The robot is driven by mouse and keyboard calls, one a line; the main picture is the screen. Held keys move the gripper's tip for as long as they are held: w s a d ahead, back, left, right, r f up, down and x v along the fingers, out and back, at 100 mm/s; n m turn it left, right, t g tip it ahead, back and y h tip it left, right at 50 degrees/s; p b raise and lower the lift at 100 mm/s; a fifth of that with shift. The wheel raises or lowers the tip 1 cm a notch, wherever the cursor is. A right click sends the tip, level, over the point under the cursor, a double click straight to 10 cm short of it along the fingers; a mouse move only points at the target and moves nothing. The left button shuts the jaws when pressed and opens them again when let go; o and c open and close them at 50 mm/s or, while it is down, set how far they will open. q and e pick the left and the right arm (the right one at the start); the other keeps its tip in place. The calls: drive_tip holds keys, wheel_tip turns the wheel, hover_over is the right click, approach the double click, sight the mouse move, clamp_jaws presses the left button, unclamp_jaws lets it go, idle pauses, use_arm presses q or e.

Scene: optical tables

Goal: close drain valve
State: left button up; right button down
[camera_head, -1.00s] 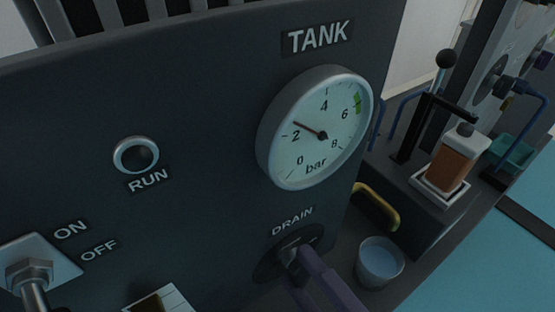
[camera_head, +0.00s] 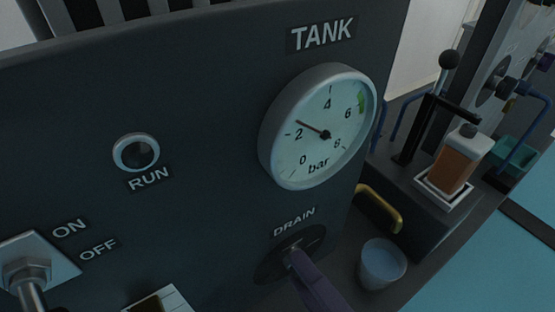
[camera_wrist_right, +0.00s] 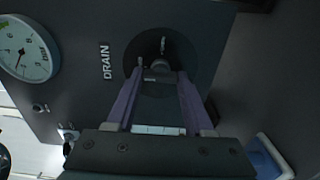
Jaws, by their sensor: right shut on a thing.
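The drain valve sits low on the dark panel under the DRAIN label (camera_head: 294,222), with a round dark plate (camera_head: 270,268) behind its handle. In the right wrist view the small grey valve handle (camera_wrist_right: 160,75) lies between the purple fingers of my right gripper (camera_wrist_right: 160,82). My right gripper (camera_head: 297,258) is shut on this handle; in the head view its fingers cover most of it, so the handle's exact angle is hard to read. My left gripper is not in view.
The TANK gauge (camera_head: 318,130) reads near 2 bar. A RUN lamp (camera_head: 136,153) and an ON/OFF toggle (camera_head: 28,275) are at left. A cup (camera_head: 382,264) stands just right of the valve, below a brass handle (camera_head: 379,208). An orange-brown bottle (camera_head: 458,165) stands farther right.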

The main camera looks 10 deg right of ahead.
drive_tip(key=shift+c, duration=1.4)
unclamp_jaws()
drive_tip(key=p+v, duration=0.2)
drive_tip(key=v, duration=0.8)
drive_tip(key=shift+d, duration=0.1)
